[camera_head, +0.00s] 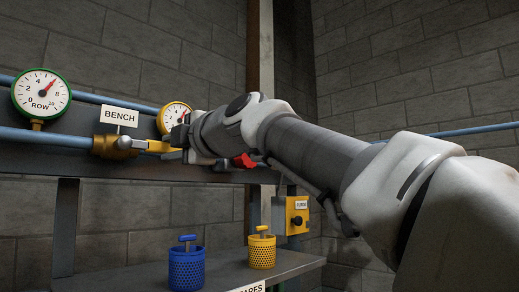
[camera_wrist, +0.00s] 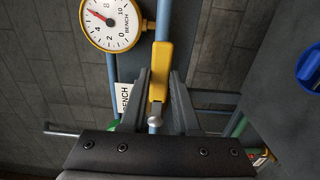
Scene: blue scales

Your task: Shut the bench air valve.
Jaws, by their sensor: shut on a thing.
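The bench air valve has a brass body (camera_head: 113,147) on the blue pipe, below a white BENCH sign (camera_head: 120,116). Its yellow lever (camera_head: 158,147) points right, along the pipe. In the wrist view the yellow lever (camera_wrist: 161,65) runs up the picture in line with the pipe, with a round metal end nearest me. My gripper (camera_wrist: 161,80) is shut on the lever, one finger on each side. In the head view my gripper (camera_head: 178,142) is at the lever's right end and partly hides it. The yellow-rimmed BENCH gauge (camera_wrist: 112,20) has its needle well above zero.
A green-rimmed ROW gauge (camera_head: 41,92) is at left. A red part (camera_head: 243,161) shows just below my arm, mostly hidden. A blue basket (camera_head: 186,268) and a yellow basket (camera_head: 262,252) stand on the shelf below. A yellow box (camera_head: 297,215) is at right.

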